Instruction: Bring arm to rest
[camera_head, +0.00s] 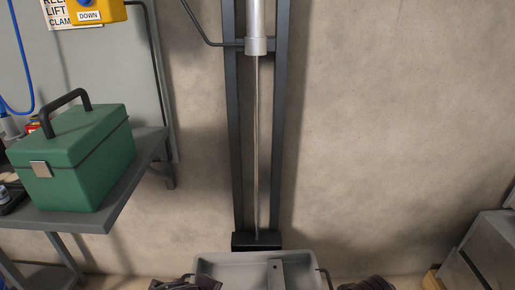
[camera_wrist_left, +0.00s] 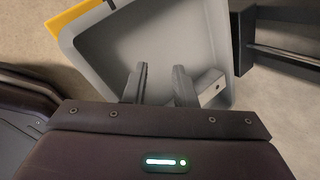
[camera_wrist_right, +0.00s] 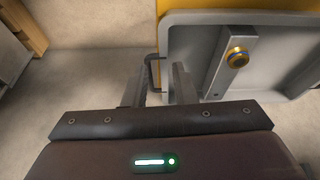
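My left gripper (camera_wrist_left: 160,85) is open and empty, its two fingers apart in front of a grey tray (camera_wrist_left: 100,50). My right gripper (camera_wrist_right: 160,85) is also open, fingers apart, beside the tray. A dark handle (camera_wrist_right: 151,72) on the tray's side shows between and beyond its fingertips; no grip on it shows. In the head view the grey tray (camera_head: 225,268) is at the bottom centre, cut off by the frame.
A green toolbox (camera_head: 75,155) stands on a grey bench (camera_head: 140,165) at the left. A dark vertical frame (camera_head: 238,150) with a thin rod (camera_head: 258,150) rises behind the tray. A grey metal box (camera_head: 490,250) stands at lower right. The wall area at right is bare.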

